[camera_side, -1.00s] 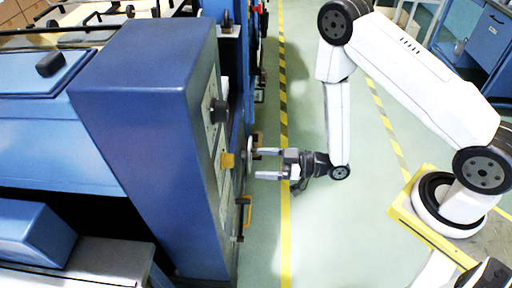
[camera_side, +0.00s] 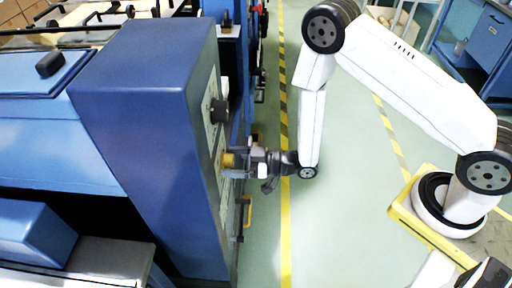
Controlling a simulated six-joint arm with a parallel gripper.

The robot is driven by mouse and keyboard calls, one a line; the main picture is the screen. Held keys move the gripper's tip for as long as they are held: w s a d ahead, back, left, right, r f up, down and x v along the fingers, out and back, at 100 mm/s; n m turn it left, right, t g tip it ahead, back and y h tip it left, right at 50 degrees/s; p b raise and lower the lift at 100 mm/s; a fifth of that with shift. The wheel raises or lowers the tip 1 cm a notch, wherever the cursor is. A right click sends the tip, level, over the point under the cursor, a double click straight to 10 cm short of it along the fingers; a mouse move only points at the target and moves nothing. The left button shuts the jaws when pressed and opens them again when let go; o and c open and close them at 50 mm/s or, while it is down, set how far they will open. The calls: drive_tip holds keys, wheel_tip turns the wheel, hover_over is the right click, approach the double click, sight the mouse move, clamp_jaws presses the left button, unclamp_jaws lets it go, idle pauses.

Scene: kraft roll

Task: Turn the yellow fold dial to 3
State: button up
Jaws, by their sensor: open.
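The yellow fold dial (camera_side: 228,160) sticks out from the right-facing panel of the blue machine cabinet (camera_side: 150,130). My gripper (camera_side: 231,161) is at the dial, with its fingers pointing left toward the panel. The fingers are open, one on the far side and one on the near side of the dial. I cannot tell whether either finger touches it. The dial's scale and its numbers cannot be read from this view.
A black knob (camera_side: 218,111) sits on the same panel, above the dial. A yellow handle (camera_side: 247,212) sticks out lower down, close to my gripper. The green floor (camera_side: 345,225) to the right is open, with a yellow line along it.

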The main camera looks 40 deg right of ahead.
clamp_jaws()
drive_tip(key=shift+n, duration=0.5)
drive_tip(key=n, duration=0.3)
drive_tip(key=shift+w+n, duration=0.1)
drive_tip(key=shift+n, duration=0.2)
drive_tip(key=n, duration=0.4)
drive_tip(key=shift+n, duration=0.3)
drive_tip(key=n, duration=0.4)
drive_tip(key=shift+r+n, duration=0.1)
drive_tip(key=shift+n, duration=0.2)
drive_tip(key=n, duration=0.4)
drive_tip(key=shift+r, duration=0.1)
